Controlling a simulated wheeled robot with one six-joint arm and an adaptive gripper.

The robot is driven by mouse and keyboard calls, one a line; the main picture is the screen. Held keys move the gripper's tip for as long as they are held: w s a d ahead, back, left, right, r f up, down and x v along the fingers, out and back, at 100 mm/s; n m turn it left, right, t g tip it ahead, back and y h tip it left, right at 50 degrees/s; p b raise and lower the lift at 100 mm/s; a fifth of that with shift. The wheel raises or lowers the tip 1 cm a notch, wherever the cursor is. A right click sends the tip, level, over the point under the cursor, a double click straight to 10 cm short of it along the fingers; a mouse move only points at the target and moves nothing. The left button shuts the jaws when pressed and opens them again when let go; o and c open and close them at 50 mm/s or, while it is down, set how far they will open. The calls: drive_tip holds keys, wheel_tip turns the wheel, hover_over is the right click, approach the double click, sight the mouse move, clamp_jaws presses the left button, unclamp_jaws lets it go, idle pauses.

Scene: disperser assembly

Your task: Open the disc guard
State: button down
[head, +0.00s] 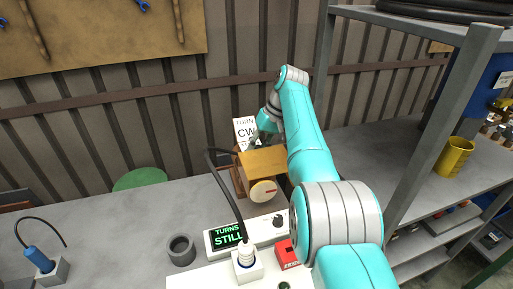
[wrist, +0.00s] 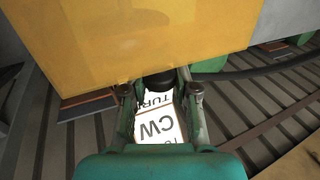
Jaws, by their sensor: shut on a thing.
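The disc guard (head: 264,161) looks like a yellow, see-through cover on the machine on the bench, in front of a white card marked "TURN CW". In the wrist view the yellow guard (wrist: 130,35) fills the upper part. My gripper (wrist: 160,90) has its two fingers on either side of a dark rounded knob (wrist: 157,82) at the guard's near edge and is shut on it. In the head view my gripper (head: 256,141) is small and partly hidden behind the guard. The disc under the guard cannot be made out clearly.
A shelf post (head: 445,120) rises right.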

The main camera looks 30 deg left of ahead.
drive_tip(key=c, duration=0.8)
unclamp_jaws()
drive_tip(key=shift+a, duration=0.1)
drive_tip(key=shift+c, duration=0.2)
wheel_tip(320, 180, up, 10)
drive_tip(key=shift+f, duration=0.1)
